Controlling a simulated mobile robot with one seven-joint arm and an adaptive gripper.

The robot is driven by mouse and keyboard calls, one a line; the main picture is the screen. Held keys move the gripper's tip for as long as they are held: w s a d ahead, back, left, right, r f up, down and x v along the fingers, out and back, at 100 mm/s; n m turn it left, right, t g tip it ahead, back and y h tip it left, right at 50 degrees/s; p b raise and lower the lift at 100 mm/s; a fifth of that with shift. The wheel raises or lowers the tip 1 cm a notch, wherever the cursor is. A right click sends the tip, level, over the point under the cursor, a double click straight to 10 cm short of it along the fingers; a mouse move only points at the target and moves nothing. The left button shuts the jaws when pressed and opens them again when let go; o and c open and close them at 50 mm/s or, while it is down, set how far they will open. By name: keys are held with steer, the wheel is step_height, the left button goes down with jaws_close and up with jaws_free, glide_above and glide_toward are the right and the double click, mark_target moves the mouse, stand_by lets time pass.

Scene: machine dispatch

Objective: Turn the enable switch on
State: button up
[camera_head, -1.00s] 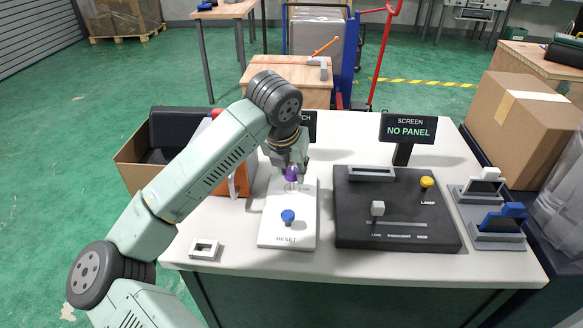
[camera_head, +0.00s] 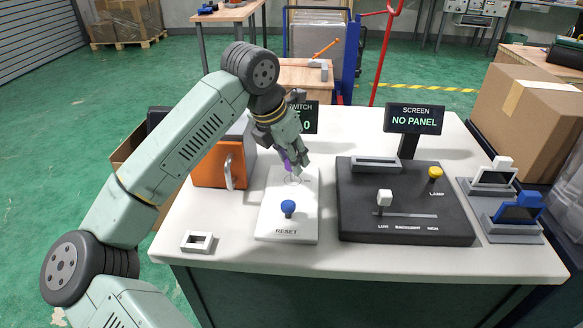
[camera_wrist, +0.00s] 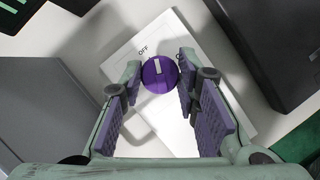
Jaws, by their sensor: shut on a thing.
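The enable switch is a round purple knob (camera_wrist: 158,77) with a white pointer mark, on a white panel (camera_head: 271,222). In the wrist view the words OFF and part of ON show beyond the knob. The pointer mark leans slightly toward the OFF side, between the two labels. My gripper (camera_wrist: 159,74) has its purple-padded fingers on both sides of the knob and is shut on it. In the head view my gripper (camera_head: 293,163) comes down from the upper left over the panel's far end and hides most of the knob.
A blue reset button (camera_head: 288,207) is on the panel's near part. A black console (camera_head: 400,228) stands close to the right. An orange box (camera_head: 208,170) is at the left. A SWITCH screen (camera_head: 309,118), partly hidden by my arm, stands behind. The table's front is mostly clear.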

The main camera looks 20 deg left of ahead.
steer(key=m+h+b, duration=0.1)
steer(key=m, duration=0.2)
steer(key=shift+g, duration=0.3)
steer(key=m+g+h, duration=0.1)
steer(key=m, duration=0.2)
steer(key=shift+w+a+m+b, duration=0.1)
steer(key=shift+m+b, duration=0.2)
steer(key=m+g, duration=0.1)
steer(key=m, duration=0.2)
steer(key=shift+w+r+h+p, duration=0.1)
steer(key=shift+h+p, duration=0.2)
steer(key=shift+m+g+p, duration=0.3)
steer(key=shift+m+g, duration=0.3)
steer(key=shift+m, duration=1)
steer(key=o, duration=1.2)
steer(key=shift+c, duration=0.2)
